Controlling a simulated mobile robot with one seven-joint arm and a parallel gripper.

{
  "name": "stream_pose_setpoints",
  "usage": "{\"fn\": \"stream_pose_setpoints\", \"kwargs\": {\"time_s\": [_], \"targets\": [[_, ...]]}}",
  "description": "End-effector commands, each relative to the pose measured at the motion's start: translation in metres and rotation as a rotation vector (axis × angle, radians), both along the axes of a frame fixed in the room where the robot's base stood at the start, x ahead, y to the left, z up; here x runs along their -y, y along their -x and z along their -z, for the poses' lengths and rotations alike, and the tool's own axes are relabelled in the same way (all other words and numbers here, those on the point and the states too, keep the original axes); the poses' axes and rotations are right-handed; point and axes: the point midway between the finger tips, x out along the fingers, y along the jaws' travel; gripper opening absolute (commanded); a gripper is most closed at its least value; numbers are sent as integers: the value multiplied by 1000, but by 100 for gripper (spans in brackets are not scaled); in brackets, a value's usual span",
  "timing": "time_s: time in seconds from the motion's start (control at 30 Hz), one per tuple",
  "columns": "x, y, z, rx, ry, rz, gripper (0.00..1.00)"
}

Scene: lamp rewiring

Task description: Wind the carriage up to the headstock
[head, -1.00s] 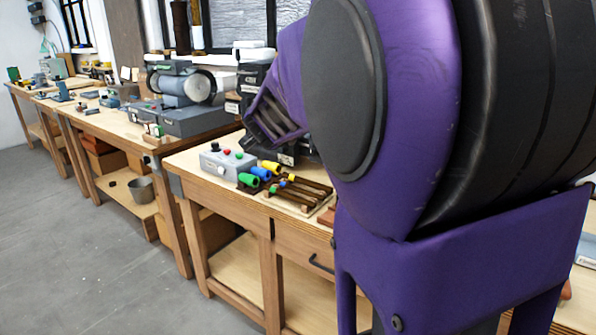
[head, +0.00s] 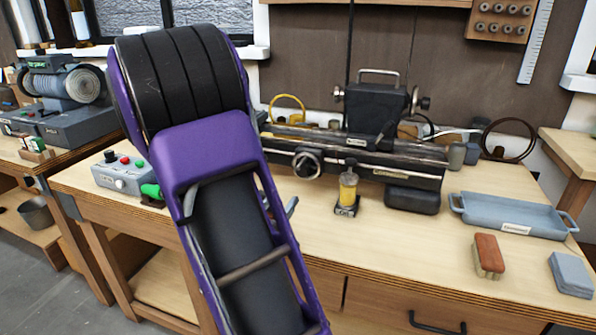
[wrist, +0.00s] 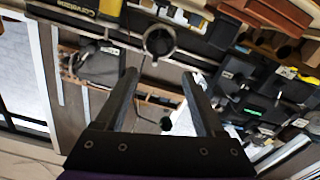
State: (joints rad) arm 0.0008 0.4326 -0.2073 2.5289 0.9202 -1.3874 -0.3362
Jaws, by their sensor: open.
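A dark lathe-like machine (head: 400,165) stands on the bench in the head view. A round handwheel (head: 307,163) sits on its front, left of the middle. A black block with a top handle (head: 376,108) rises from the bed; I cannot tell for certain whether it is the carriage or the headstock. The bed's left end is hidden behind my arm. In the wrist view, which appears upside down, my gripper (wrist: 160,73) is open and empty. The handwheel (wrist: 158,41) shows just beyond and between the fingertips, apart from them.
An oil-filled small bottle (head: 347,192) stands before the bed. A blue-grey tray (head: 515,216), a red-brown brush-like block (head: 488,255) and a grey-blue block (head: 571,274) lie to the right. A grey control box (head: 122,174) is at the left. The front middle of the bench is clear.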

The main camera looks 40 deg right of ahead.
Motion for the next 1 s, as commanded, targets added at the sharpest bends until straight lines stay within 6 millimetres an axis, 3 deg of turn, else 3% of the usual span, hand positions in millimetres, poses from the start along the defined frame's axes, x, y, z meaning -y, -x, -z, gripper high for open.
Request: {"fn": "stream_pose_setpoints", "kwargs": {"time_s": [0.6,0.8,1.0], "targets": [[116,-59,0,3,1,3,71],[137,-71,0,3,-1,1,71],[143,-74,-1,3,-1,1,71]]}}
